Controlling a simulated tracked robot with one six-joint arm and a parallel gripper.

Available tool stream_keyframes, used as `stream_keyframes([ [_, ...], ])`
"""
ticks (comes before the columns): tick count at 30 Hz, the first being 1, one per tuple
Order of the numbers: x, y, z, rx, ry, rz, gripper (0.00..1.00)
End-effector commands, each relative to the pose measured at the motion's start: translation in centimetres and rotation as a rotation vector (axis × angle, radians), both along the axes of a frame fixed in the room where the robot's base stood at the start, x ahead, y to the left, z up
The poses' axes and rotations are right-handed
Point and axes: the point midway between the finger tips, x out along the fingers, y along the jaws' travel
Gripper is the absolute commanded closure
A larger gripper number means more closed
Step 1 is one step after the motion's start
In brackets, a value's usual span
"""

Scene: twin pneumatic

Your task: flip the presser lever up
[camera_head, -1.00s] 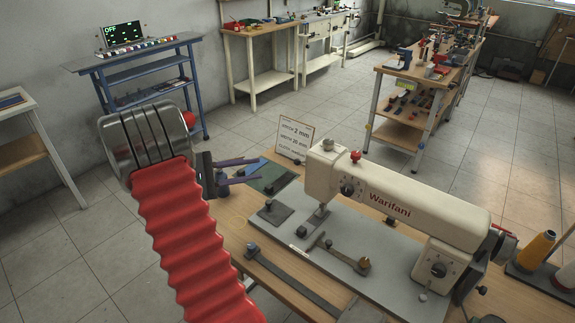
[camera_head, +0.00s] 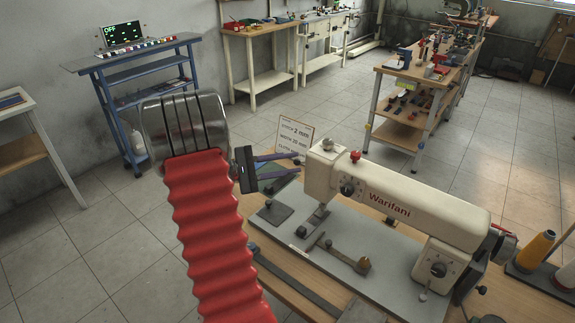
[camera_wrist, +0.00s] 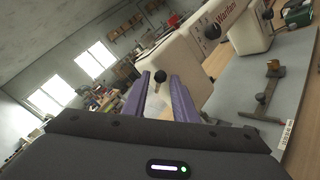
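The cream Warifani sewing machine (camera_head: 405,198) stands on a grey plate on the wooden table. A short lever with a black ball knob (camera_wrist: 160,76), likely the presser lever, shows at the machine's head end in the wrist view. I see no contact.
A small sign card (camera_head: 294,136) stands behind the fingers, close to them. A brass-coloured guide (camera_head: 361,265) lies on the grey plate (camera_head: 395,290) in front of the machine. An orange thread cone (camera_head: 536,248) stands at the right.

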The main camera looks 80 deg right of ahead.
Motion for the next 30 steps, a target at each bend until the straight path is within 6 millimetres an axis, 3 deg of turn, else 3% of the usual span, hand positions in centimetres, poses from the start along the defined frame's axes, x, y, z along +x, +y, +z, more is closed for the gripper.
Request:
stream_keyframes([
  [4, 0.03, 0.02, 0.01, 0.0, 0.0, 0.0, 0.75],
  [15, 0.07, 0.04, 0.01, 0.0, 0.001, 0.001, 1.0],
  [30, 0.3, 0.06, 0.09, 0.006, -0.002, 0.004, 1.0],
])
